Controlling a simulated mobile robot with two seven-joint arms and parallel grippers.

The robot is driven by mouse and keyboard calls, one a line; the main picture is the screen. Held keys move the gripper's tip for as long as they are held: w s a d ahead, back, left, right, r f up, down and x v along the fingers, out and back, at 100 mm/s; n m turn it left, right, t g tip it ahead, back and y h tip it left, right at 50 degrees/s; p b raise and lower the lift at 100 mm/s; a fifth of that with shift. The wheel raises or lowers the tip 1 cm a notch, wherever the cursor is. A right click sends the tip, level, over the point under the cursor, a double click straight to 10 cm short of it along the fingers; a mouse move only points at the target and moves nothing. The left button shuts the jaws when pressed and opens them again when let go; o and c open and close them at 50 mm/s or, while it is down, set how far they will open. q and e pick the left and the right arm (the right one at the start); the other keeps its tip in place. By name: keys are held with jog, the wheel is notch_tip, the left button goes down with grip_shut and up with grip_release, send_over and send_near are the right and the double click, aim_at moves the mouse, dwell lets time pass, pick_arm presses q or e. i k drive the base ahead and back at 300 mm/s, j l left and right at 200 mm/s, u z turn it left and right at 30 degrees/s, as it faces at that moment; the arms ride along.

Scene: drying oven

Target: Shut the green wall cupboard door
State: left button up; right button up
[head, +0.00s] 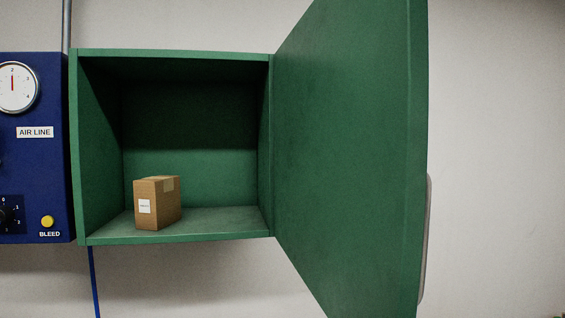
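The green wall cupboard (172,53) hangs on the wall in the middle of the head view, with its front open. Its green door (345,150) is hinged on the cupboard's right side and stands wide open, swung out toward me. A grey handle (425,240) shows in part at the door's outer right edge; the rest of it is hidden behind the door. Neither of my grippers shows in the head view.
A small cardboard box (157,204) with a white label stands on the cupboard floor, inside the opening. A blue air line panel (38,180) with a gauge, a knob and a yellow button is left of the cupboard. The wall right of the door is bare.

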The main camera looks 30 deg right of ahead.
aim_at(352, 182)
jog(key=k+l, duration=0.1)
jog(key=l, duration=1.2)
